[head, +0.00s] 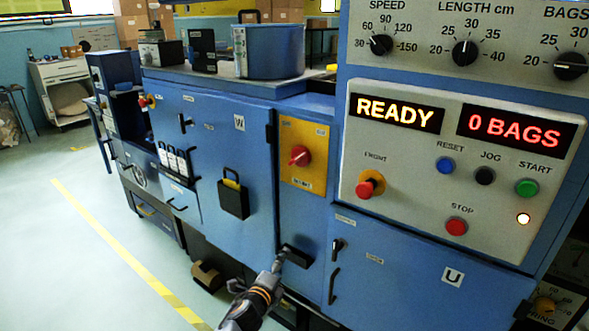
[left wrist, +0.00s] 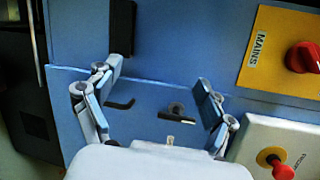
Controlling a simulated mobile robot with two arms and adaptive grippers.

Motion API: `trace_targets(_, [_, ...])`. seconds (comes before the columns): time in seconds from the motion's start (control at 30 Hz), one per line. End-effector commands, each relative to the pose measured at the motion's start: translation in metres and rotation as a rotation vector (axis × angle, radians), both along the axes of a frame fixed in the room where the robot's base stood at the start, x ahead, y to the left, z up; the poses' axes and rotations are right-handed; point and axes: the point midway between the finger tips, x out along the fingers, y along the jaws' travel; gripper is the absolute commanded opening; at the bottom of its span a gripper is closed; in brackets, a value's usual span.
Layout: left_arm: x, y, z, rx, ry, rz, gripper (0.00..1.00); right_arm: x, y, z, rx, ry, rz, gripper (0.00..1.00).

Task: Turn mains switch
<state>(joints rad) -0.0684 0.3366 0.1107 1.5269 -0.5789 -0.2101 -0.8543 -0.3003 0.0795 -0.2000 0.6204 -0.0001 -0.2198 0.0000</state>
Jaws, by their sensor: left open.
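The mains switch (head: 300,156) is a red rotary knob on a yellow plate (head: 304,130) on the blue machine front. In the left wrist view the red mains switch (left wrist: 304,57) is at the right edge, partly cut off, beside a MAINS label (left wrist: 258,50). My left gripper (head: 284,254) is below the switch in the head view, apart from it. In the left wrist view my left gripper (left wrist: 153,78) has its two fingers spread with nothing between them; the switch lies to the right of both. My right gripper is not in view.
Right of the switch is a grey control panel (head: 395,205) with a red emergency knob (head: 369,184) and several buttons; its displays read READY and 0 BAGS. A black holder (head: 232,200) hangs on the door to the left. Open floor (head: 110,250) lies at the left.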

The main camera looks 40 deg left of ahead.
Motion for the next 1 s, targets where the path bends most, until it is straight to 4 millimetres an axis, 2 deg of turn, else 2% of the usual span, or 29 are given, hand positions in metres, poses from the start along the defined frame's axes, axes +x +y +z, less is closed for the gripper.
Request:
trace_targets(0.03, [0.012,0.008,0.050,0.132,-0.077,-0.015,0.83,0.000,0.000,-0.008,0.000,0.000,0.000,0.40])
trace_targets(0.1, [0.019,0.014,0.111,0.300,-0.155,-0.018,0.83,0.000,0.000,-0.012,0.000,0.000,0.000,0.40])
trace_targets(0.2, [0.018,0.017,0.176,0.483,-0.236,-0.007,0.83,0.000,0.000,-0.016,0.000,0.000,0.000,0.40])
trace_targets(0.3, [0.014,0.017,0.214,0.591,-0.280,0.008,0.83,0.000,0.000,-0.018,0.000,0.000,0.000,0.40])
trace_targets(0.4, [0.014,0.018,0.229,0.634,-0.296,0.016,0.83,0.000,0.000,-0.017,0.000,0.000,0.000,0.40])
trace_targets(0.57, [0.029,0.022,0.236,0.637,-0.297,0.017,0.83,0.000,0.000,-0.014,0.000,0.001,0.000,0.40])
trace_targets(1.0, [0.113,0.047,0.259,0.631,-0.296,0.018,0.83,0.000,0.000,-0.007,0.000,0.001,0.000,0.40])
